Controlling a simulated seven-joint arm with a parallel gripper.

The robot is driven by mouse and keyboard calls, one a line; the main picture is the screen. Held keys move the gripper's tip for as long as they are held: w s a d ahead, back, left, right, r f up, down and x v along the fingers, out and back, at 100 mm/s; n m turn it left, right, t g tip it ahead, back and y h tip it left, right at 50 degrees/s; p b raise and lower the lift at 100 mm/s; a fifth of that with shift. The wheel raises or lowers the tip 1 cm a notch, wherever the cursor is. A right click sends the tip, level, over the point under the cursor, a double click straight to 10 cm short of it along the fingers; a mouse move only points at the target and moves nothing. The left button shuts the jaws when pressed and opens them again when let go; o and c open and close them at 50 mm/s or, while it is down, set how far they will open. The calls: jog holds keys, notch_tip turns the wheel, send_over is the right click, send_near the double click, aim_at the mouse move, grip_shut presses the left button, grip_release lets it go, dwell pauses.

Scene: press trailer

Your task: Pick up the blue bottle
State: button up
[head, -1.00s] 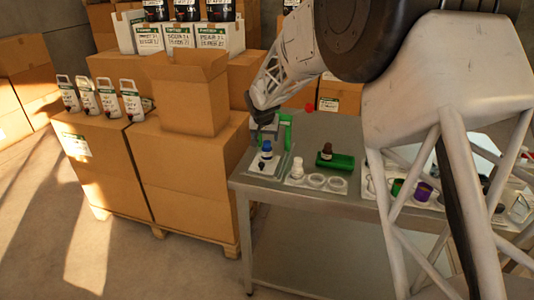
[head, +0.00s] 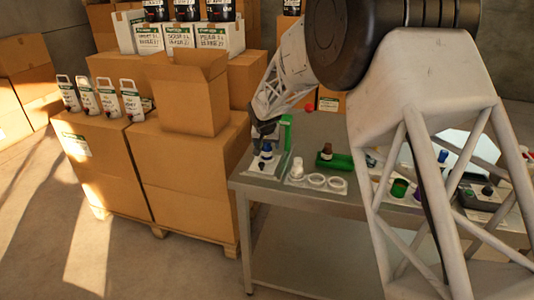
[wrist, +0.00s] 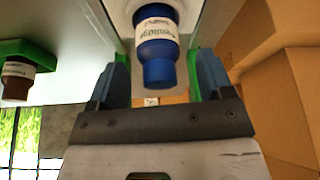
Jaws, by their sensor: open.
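The blue bottle (head: 266,151) stands on a pale plate at the left end of the metal table in the head view. It has a blue cap and a white label. My gripper (head: 265,133) is right above it, pointing down, and hides part of its top. In the wrist view the bottle (wrist: 157,55) shows between the two spread fingers of my gripper (wrist: 161,66), with a gap on each side. The jaws are open and hold nothing.
A green upright part (head: 286,130) stands just behind the bottle. To the right are a white bottle (head: 297,169), white rings (head: 317,181) and a brown bottle (head: 327,151) at a green tray (head: 341,162). Cardboard boxes (head: 200,170) stand left of the table.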

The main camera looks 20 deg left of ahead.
jog(key=shift+x, duration=1.25)
jog(key=c, duration=1.2)
jog(key=shift+o, duration=0.2)
jog(key=shift+r, duration=0.15)
jog(key=shift+r, duration=1.4)
jog(key=shift+s+d+r, duration=0.15)
jog(key=shift+s+r, duration=0.05)
jog(key=shift+r, duration=0.05)
jog(key=s+d, duration=0.3)
jog(key=s, duration=0.4)
jog(key=s+d+r, duration=0.1)
jog(key=s+d, duration=0.3)
jog(key=s, duration=0.2)
jog(key=shift+s+r, duration=0.2)
jog(key=shift+s, duration=0.2)
